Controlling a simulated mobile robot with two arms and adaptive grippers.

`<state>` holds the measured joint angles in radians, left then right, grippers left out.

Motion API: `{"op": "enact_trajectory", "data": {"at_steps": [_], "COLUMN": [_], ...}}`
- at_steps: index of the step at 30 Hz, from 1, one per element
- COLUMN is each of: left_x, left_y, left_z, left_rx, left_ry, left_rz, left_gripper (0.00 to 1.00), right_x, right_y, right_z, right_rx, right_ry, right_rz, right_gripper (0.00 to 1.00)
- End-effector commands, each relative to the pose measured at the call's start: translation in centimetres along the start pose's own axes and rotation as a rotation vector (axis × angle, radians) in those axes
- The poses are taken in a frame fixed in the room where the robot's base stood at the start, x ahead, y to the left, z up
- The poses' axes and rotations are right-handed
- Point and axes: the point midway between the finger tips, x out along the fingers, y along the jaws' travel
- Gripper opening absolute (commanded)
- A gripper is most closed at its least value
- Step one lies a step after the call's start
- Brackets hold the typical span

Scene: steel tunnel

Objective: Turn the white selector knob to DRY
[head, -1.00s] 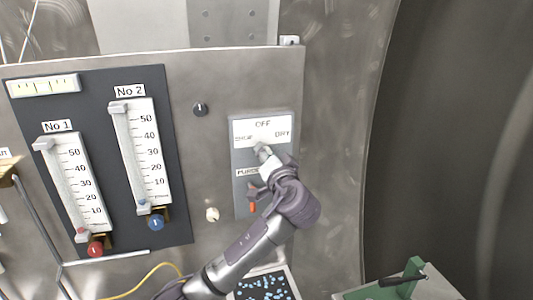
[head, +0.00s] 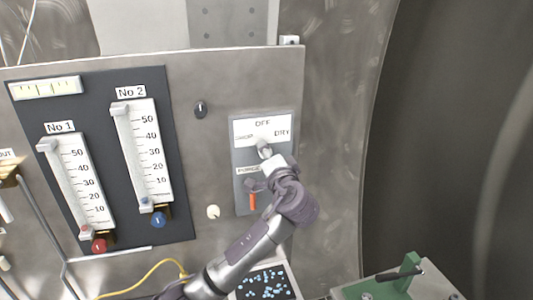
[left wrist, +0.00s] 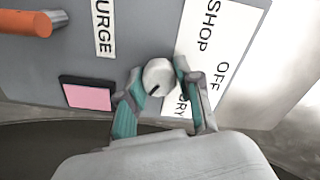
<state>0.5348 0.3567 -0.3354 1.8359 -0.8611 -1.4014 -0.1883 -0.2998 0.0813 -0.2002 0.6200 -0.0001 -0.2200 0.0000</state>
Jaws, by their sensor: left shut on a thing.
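The white selector knob (head: 264,148) sits on the grey panel, below a white label plate (head: 250,130) reading SHOP, OFF and DRY. In the left wrist view the knob (left wrist: 159,74) is a round white cap with a short dark mark. I cannot tell for sure which word it points at. My left gripper (head: 268,157) is shut on the knob, with its fingers (left wrist: 157,82) on two sides of the cap. The gripper hides part of the knob in the head view. In the left wrist view a finger partly covers the word DRY. My right gripper is not in view.
An orange lever (head: 252,201) under a PURGE label (head: 248,170) is close below the knob. Left are a small black knob (head: 200,109), a cream knob (head: 213,212) and two gauges. A green-and-black device (head: 405,275) stands at lower right.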

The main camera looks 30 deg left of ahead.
Motion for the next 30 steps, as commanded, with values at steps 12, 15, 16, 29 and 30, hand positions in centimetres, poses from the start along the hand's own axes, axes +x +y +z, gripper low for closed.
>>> {"op": "enact_trajectory", "data": {"at_steps": [12,15,16,29,30], "left_x": [0.0,0.0,0.0,-5.0,-5.8], "left_y": [0.0,0.0,0.0,0.2,0.1], "left_z": [0.0,0.0,0.0,-0.1,-0.1], "left_rx": [0.000,0.000,0.000,-0.003,-0.003], "left_ry": [0.000,0.000,0.000,0.004,0.002], "left_rz": [0.000,0.000,0.000,0.004,0.005], "left_gripper": [0.60,0.60,0.60,0.60,0.60], "right_x": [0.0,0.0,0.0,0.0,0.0], "right_y": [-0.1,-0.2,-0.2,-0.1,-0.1], "right_z": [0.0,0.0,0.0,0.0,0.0], "right_rx": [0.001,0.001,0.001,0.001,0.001], "right_ry": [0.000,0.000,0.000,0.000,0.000], "right_rz": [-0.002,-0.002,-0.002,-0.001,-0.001], "right_gripper": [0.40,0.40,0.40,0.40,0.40]}}
